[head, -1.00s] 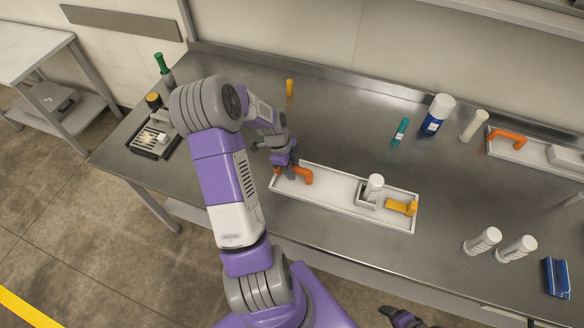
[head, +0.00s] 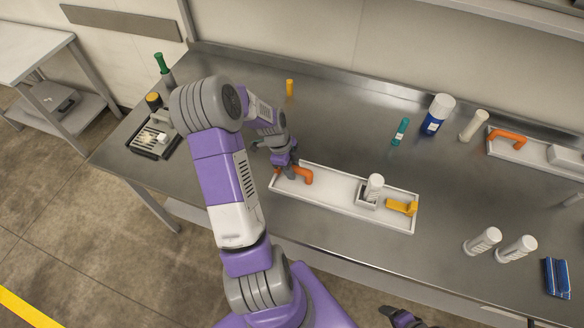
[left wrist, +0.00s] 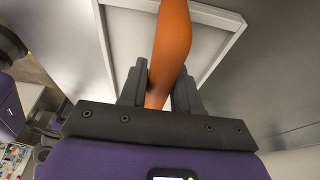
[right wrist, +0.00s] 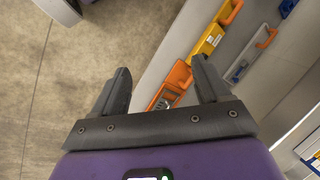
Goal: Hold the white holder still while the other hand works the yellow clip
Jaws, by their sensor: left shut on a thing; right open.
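The white holder (head: 335,203) is a long shallow tray on the steel table, with an orange handle (head: 303,174) at its left end. The yellow clip (head: 401,207) sits at its right end, beside a small square compartment with an upright white cylinder (head: 375,186). My left gripper (head: 288,172) is shut on the orange handle; the left wrist view shows the handle between its fingers (left wrist: 162,80). My right gripper is open and empty (right wrist: 160,80); only a dark part of it (head: 402,317) shows at the bottom of the head view, apart from the holder.
Two white cylinders (head: 483,241) and a blue pack (head: 557,278) lie right of the holder. A teal tube (head: 400,132), a blue bottle (head: 437,115) and a second white tray (head: 510,151) with an orange handle stand behind. The table in front of the holder is clear.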

